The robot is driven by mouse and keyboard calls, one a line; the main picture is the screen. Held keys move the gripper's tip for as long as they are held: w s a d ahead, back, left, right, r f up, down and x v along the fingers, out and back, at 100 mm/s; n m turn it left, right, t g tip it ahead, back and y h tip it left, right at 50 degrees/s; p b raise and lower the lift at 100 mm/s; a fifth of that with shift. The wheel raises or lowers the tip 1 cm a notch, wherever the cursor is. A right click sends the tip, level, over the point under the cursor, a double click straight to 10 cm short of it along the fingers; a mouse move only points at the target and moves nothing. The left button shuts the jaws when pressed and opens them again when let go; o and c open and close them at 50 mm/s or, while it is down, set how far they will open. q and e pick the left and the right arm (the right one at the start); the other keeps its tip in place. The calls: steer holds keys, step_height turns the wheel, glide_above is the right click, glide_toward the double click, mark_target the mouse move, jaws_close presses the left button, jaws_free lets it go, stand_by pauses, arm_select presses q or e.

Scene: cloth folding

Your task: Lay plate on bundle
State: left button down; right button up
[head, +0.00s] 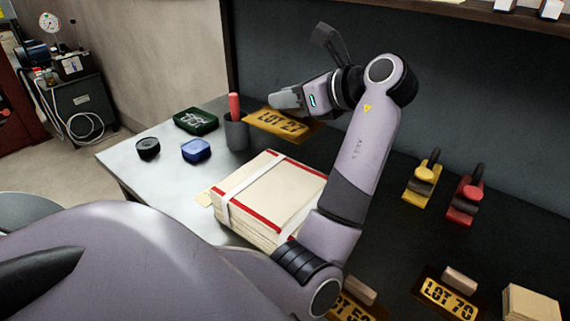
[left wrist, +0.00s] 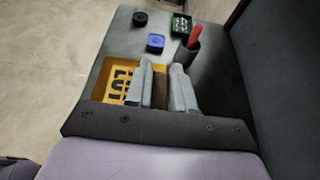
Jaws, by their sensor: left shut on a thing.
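My left gripper (head: 280,102) is shut on the yellow LOT 27 plate (head: 279,125). In the left wrist view, the gripper's two fingers (left wrist: 164,85) close on a brownish block, with the yellow plate (left wrist: 112,83) showing to their left. The plate is beyond the far edge of the bundle (head: 268,193), and appears raised above the table. The bundle is a stack of cream folders with red edges and a white band around it. It lies on the table, partly hidden by my arm. My right gripper is not in view.
A grey cup with a red stick (head: 236,130), a blue box (head: 196,150), a black round tin (head: 148,148) and a green tray (head: 196,121) stand left of the plate. Yellow (head: 422,180) and red (head: 467,193) tools and a LOT 70 plate (head: 448,297) lie right.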

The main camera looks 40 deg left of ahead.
arm_select(q)
steer(key=b, duration=0.1)
glide_above(287, 178)
step_height(287, 178, down, 10)
steer(key=shift+d+f, duration=0.1)
steer(key=shift+f, duration=0.15)
steer(key=shift+f+b, duration=0.3)
steer(key=shift+f, duration=0.6)
step_height(287, 178, down, 3)
steer(key=shift+f+b, duration=0.2)
steer(key=shift+b, duration=0.1)
steer(key=c, duration=1)
jaws_free()
steer(key=shift+f, duration=0.1)
steer(key=shift+o, duration=0.2)
